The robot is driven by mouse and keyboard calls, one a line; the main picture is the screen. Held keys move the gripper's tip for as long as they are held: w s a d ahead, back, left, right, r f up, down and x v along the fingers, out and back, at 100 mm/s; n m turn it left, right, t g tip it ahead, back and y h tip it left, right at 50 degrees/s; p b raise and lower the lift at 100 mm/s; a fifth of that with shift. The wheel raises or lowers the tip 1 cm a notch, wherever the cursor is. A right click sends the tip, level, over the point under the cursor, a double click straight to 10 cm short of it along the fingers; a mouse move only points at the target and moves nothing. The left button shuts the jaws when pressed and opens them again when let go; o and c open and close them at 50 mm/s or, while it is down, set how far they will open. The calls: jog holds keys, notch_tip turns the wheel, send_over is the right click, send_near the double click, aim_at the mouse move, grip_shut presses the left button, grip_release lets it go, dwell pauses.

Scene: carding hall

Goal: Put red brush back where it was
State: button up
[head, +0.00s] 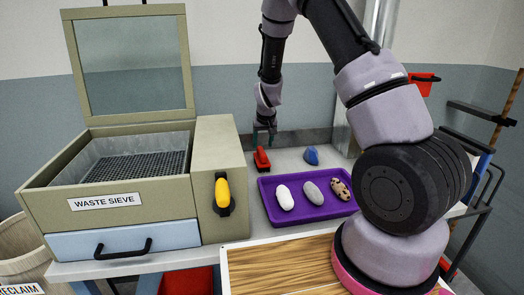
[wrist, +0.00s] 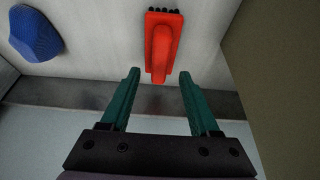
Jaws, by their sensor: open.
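The red brush (head: 262,159) lies on the grey bench top behind the purple tray, to the right of the waste sieve. In the wrist view the red brush (wrist: 162,45) lies bristle end away, its handle end pointing toward the space between my fingertips. My gripper (head: 265,131) is just behind and above the brush in the head view. Whether the fingers touch the brush cannot be told, but a gap shows on both sides.
The purple tray (head: 270,208) in front holds three oval pieces. The waste sieve (head: 118,190) with raised lid stands on the left. A wood-grained board (head: 280,268) is at the front.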

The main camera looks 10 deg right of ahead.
jog(key=s+d+r+m+y, duration=0.1)
jog(key=s+d+r, duration=0.1)
jog(key=s+r, duration=0.8)
jog(key=s+d+r+m+y, duration=0.1)
jog(key=s+r, duration=0.3)
jog(key=r, duration=1.1)
jog(key=s+d+r+m+t, duration=0.1)
jog(key=s+r, duration=0.3)
jog(key=s, duration=0.6)
jog(key=s+d+r+m+t, duration=0.1)
jog(key=s+r, duration=0.4)
jog(key=s, duration=0.6)
jog(key=shift+d+r+t, duration=0.2)
jog(key=shift+d+t, duration=0.1)
jog(key=shift+d, duration=0.1)
